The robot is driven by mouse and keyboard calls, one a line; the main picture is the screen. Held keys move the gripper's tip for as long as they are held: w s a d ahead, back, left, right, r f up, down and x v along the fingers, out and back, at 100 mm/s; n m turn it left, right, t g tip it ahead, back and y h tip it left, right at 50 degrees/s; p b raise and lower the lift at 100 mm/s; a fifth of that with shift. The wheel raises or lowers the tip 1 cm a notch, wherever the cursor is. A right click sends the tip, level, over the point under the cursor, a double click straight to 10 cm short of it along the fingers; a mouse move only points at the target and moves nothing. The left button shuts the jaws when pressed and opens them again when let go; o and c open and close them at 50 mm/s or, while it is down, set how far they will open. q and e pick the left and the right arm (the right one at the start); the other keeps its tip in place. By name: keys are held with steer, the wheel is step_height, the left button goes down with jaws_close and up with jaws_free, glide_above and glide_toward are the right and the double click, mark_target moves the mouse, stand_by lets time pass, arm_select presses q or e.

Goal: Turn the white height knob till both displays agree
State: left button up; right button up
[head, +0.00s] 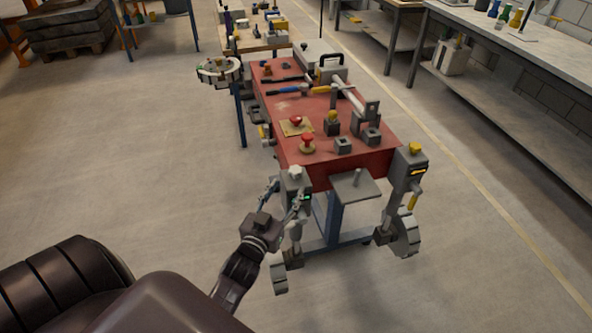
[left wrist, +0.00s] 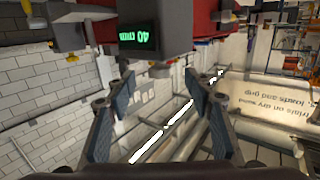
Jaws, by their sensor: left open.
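The white height knob (head: 295,172) sits on top of a grey post at the table's near left corner. A small green display (head: 307,197) is on that post; it shows larger in the left wrist view (left wrist: 139,41), where I make out "40" but not the rest. A second display (head: 419,171), yellow and unreadable, is on the near right post under a yellow knob (head: 415,148). My left gripper (head: 285,192) is open beside the left post, just below the white knob; its fingers also show spread and empty in the left wrist view (left wrist: 158,83). My right gripper is out of view.
The red table (head: 372,158) carries red knobs (head: 307,141), grey blocks (head: 343,146) and tools. A small grey plate (head: 347,190) juts from its front between the posts. The floor to the left is clear.

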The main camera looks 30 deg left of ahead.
mark_target(292, 175)
arm_select(q)
steer(key=shift+w+a+r+t, duration=0.15)
steer(key=shift+w+r+t, duration=0.1)
steer(key=shift+r+t, duration=0.15)
steer(key=shift+w+r, duration=0.1)
steer(key=shift+w, duration=0.25)
steer(key=p+x, duration=0.1)
steer(key=x, duration=0.6)
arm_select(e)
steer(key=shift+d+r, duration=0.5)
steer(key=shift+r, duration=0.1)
arm_select(q)
steer(key=c, duration=1.2)
steer(key=shift+o, duration=0.2)
steer(key=shift+m+h+p, duration=0.5)
steer(key=shift+m+h, duration=0.2)
steer(key=shift+h, duration=0.4)
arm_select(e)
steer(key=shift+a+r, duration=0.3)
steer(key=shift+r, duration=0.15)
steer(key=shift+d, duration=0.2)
arm_select(q)
steer(key=o, duration=1.2)
steer(key=shift+c, duration=0.2)
